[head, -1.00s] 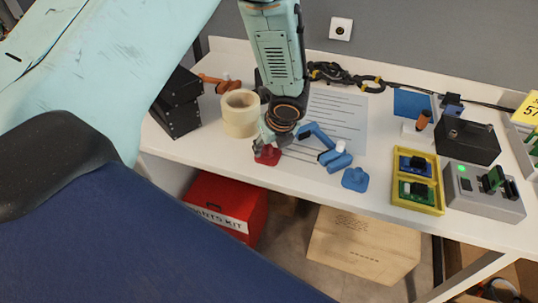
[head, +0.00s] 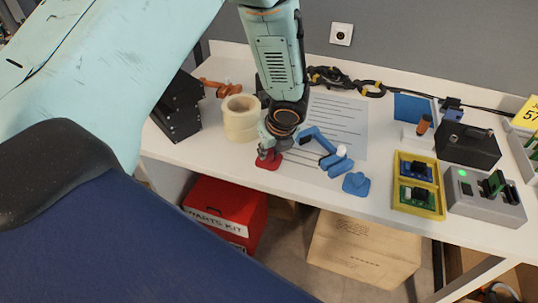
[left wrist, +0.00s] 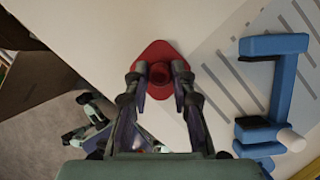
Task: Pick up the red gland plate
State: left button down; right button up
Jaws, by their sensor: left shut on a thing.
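The red gland plate (head: 269,161) lies near the front edge of the white table, left of the printed sheet. In the left wrist view the red gland plate (left wrist: 158,56) shows as a rounded diamond with a round raised collar in its middle. My left gripper (head: 267,150) is over it, pointing down, and its fingers (left wrist: 160,84) stand on both sides of the collar, shut on it. The plate appears to be still at table level. My right gripper is not in view.
Rolls of tape (head: 241,118) stand just left of my gripper. A blue bracket-like tool (head: 322,146) and a blue plate (head: 356,184) lie to the right. A yellow tray (head: 418,206) and a grey box (head: 485,196) are further right. The table's front edge is close.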

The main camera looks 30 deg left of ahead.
aim_at(270, 151)
pick_arm(q)
notch_tip(270, 151, up, 9)
jog(key=p, duration=0.3)
jog(key=shift+p, duration=0.4)
jog(key=shift+r, duration=0.5)
